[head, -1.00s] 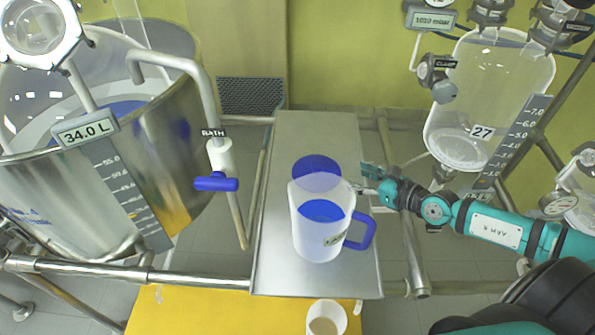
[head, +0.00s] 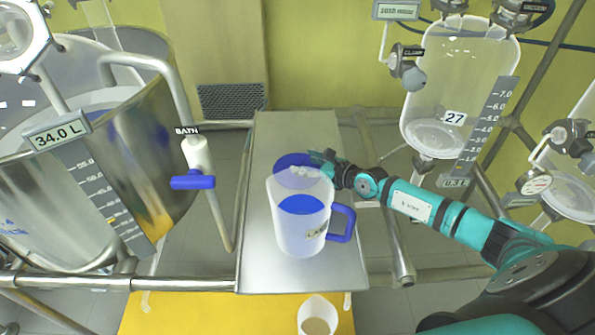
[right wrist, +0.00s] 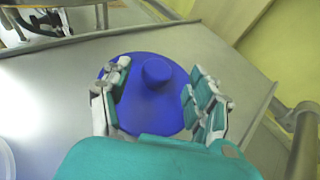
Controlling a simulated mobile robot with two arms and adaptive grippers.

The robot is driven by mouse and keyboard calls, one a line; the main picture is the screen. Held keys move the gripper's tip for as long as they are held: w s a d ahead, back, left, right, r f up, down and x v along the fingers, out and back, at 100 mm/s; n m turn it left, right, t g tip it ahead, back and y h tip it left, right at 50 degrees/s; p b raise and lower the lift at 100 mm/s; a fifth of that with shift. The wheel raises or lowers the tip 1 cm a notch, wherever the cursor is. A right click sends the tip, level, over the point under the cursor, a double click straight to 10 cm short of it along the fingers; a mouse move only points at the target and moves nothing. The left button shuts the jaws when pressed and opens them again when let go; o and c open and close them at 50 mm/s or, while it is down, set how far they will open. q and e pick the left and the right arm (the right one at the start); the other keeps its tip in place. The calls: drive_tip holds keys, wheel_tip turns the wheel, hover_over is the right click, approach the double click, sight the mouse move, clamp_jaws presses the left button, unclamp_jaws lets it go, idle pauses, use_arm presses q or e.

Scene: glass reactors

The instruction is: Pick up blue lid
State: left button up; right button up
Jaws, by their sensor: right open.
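The blue lid (head: 288,162) is a round disc on the metal bench, just behind the pitcher and partly seen through its clear upper part. In the right wrist view the lid (right wrist: 150,112) shows a raised round knob (right wrist: 157,72). My right gripper (head: 305,171) reaches over the lid from the right. In the right wrist view its spread fingers (right wrist: 157,97) lie on either side of the lid's middle, with the knob between and slightly beyond them. Nothing is held. My left gripper is not in view.
A translucent pitcher (head: 302,232) with blue contents and a blue handle stands close in front of the lid. The metal bench (head: 262,262) is otherwise mostly clear. A steel bath (head: 110,170) stands left, a glass vessel (head: 455,70) right, and a small white cup (head: 317,312) in front.

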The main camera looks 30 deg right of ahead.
sight(299, 161)
drive_tip(key=b+x, duration=0.1)
drive_tip(key=x, duration=0.2)
drive_tip(key=shift+s+a+f, duration=0.1)
drive_tip(key=shift+s, duration=0.05)
drive_tip(key=shift+w+a+f, duration=0.1)
drive_tip(key=shift+w+a, duration=0.05)
drive_tip(key=shift+w, duration=0.3)
drive_tip(key=shift+s, duration=0.1)
drive_tip(key=c, duration=0.9)
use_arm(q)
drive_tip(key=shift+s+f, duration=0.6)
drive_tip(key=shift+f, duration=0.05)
use_arm(e)
clamp_jaws()
